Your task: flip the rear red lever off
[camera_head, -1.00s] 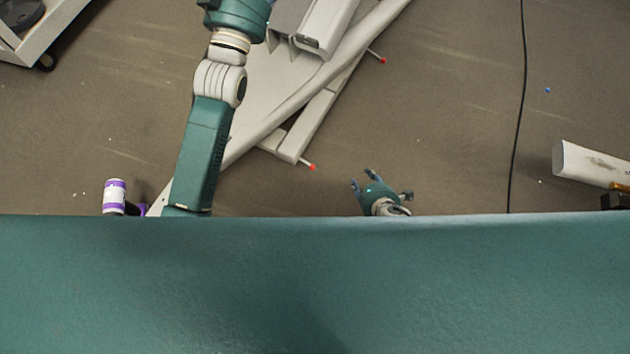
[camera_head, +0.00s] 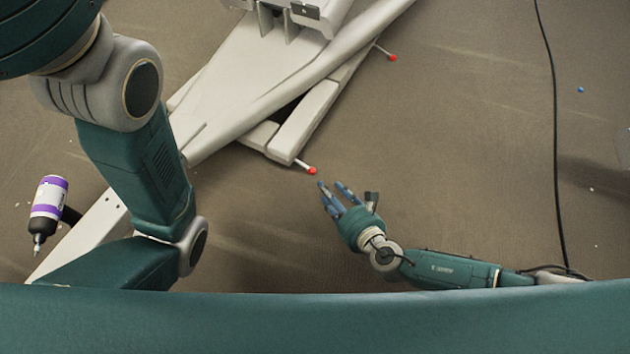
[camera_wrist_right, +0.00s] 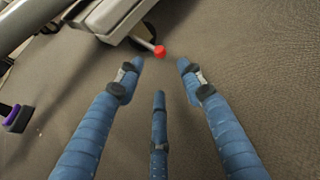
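Two levers with red tips stick out from the white machine's right side in the head view. The near red lever (camera_head: 312,170) is close to my right gripper; the far red lever (camera_head: 393,57) is higher up. I cannot tell which one is the rear lever. My right gripper (camera_head: 345,191) has its blue fingers spread, open and empty, just below and right of the near lever, apart from it. In the right wrist view, one red-tipped lever (camera_wrist_right: 160,51) lies just beyond the open fingers (camera_wrist_right: 162,80). My left arm shows, but its gripper does not.
The white machine frame (camera_head: 270,92) runs diagonally across the upper middle. A black cable (camera_head: 557,150) runs down the right. Brown floor right of the levers is mostly clear.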

